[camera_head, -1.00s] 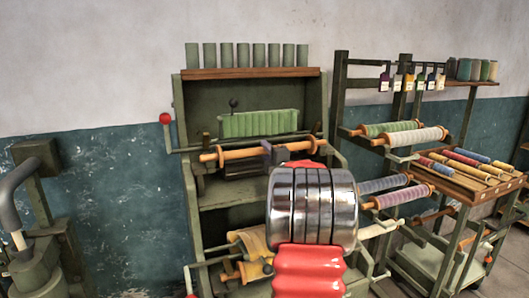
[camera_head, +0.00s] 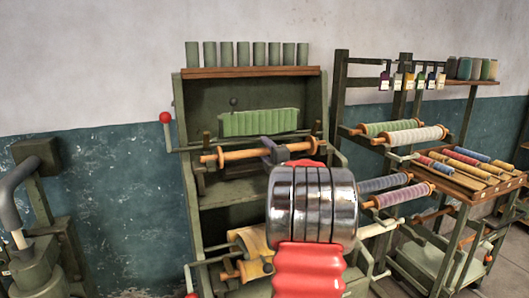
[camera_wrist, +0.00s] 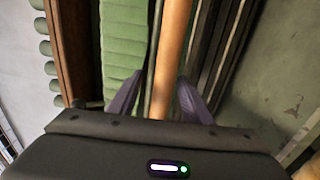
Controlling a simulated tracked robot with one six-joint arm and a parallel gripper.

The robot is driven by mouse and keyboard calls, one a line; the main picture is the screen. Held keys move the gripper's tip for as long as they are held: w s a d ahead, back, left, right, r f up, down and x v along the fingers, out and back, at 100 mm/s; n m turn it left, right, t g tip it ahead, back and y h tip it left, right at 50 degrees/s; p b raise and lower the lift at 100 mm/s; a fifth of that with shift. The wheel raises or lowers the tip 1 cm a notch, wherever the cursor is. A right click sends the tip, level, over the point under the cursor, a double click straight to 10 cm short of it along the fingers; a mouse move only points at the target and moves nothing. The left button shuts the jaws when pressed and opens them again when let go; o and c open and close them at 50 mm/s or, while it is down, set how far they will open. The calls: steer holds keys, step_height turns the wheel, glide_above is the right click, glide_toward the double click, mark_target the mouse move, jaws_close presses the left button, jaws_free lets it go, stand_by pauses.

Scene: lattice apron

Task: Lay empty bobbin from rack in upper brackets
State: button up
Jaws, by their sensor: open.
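The empty bobbin (camera_head: 235,156), a bare orange-brown wooden bar with flanged ends, lies nearly level across the upper part of the green machine (camera_head: 187,130), at the upper brackets (camera_head: 206,140). Whether both ends are fully seated is too small to tell. My gripper (camera_head: 275,152) is at the bobbin's middle, partly hidden behind my arm. In the wrist view, my gripper (camera_wrist: 161,78) has its two purple fingers apart, one on each side of the bobbin (camera_wrist: 174,40). The rack (camera_head: 341,95) stands to the right with several wound bobbins on it.
A green ribbed pad (camera_head: 258,122) sits just behind the bobbin. A red-knobbed lever (camera_head: 166,118) sticks out at the left. A yellow-wound bobbin (camera_head: 252,240) lies lower in the machine. Several green cylinders (camera_head: 243,54) stand on the top shelf. Wound bobbins (camera_head: 415,137) project from the rack.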

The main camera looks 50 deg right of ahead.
steer(key=shift+f, duration=0.1)
steer(key=v, duration=1.3)
steer(key=shift+s+a, duration=0.2)
steer(key=shift+s, duration=0.15)
stand_by(0.8)
